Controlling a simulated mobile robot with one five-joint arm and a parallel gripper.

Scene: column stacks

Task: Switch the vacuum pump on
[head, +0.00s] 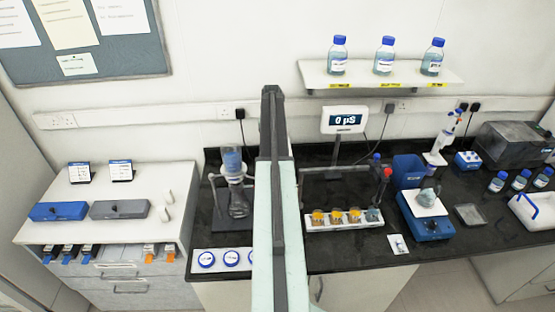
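No part in the head view can be told for sure as the vacuum pump or its switch. A blue bench unit (425,228) with a white top plate stands on the black bench, right of centre, with a small greyish object on the plate. A dark grey box-shaped device (512,145) stands at the back right. A filter flask (238,204) with a blue-filled upper vessel stands at the left of the bench, close to my arm. My pale arm or column rises through the middle and hides part of the bench. My gripper's fingers do not show.
A white rack (344,222) with orange-topped columns stands right of my arm. A blue bin (408,172), several blue-capped bottles and a white tray (535,212) crowd the right. A white cabinet (110,210) stands left. A wall shelf (380,77) holds three bottles.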

